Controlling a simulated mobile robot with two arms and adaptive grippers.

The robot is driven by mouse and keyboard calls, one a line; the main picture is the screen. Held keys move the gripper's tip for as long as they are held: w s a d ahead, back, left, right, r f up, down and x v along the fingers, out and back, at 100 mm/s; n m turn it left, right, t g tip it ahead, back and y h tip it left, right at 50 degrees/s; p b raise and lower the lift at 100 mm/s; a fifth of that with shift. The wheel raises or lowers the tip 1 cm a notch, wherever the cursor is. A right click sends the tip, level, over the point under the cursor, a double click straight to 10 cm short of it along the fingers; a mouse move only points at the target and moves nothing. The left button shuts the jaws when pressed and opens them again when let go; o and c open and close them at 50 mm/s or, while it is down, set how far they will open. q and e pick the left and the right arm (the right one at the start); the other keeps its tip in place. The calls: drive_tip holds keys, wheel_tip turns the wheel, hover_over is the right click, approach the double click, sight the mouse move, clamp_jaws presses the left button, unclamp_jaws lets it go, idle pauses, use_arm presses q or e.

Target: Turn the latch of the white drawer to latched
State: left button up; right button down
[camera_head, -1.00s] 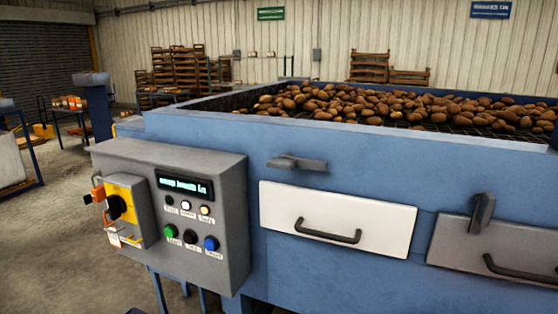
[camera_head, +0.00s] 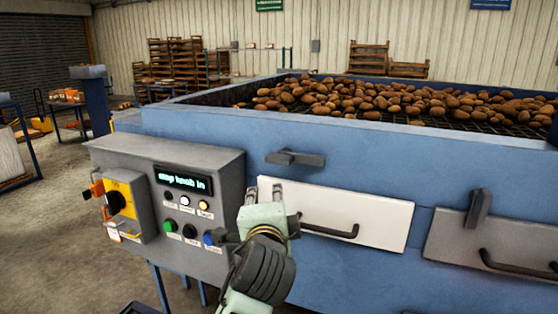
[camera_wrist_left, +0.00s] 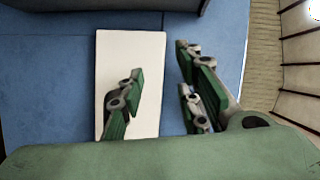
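The white drawer (camera_head: 380,222) is closed in the blue grader front, with a dark bar handle (camera_head: 330,228). Its grey latch (camera_head: 295,158) sits above it on the blue panel, with its lever lying about level, clear of the drawer front. My left gripper (camera_head: 262,212) has come in from below, in front of the drawer's left end, below the latch and apart from it. In the left wrist view the gripper (camera_wrist_left: 160,64) has its green-padded fingers spread and empty, facing the white drawer (camera_wrist_left: 128,48). I cannot make out the latch there. My right gripper is not in view.
A grey control box (camera_head: 225,170) with buttons, a display and a yellow switch plate (camera_head: 120,200) juts out left of the drawer. A grey drawer (camera_head: 450,240) with an upright latch (camera_head: 478,208) is at the right. Potatoes (camera_head: 400,100) lie on top of the grader.

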use_arm(q)
drive_tip(key=m+t, duration=0.2)
approach(279, 161)
drive_tip(key=w, duration=0.4)
drive_tip(key=shift+w+r, duration=0.15)
drive_tip(key=shift+w, duration=0.05)
drive_tip(key=w+p, duration=0.2)
drive_tip(key=w, duration=0.4)
drive_tip(key=shift+a+p, duration=0.1)
drive_tip(key=shift+p, duration=0.3)
drive_tip(key=shift+w, duration=0.6)
drive_tip(key=shift+c, duration=0.2)
clamp_jaws()
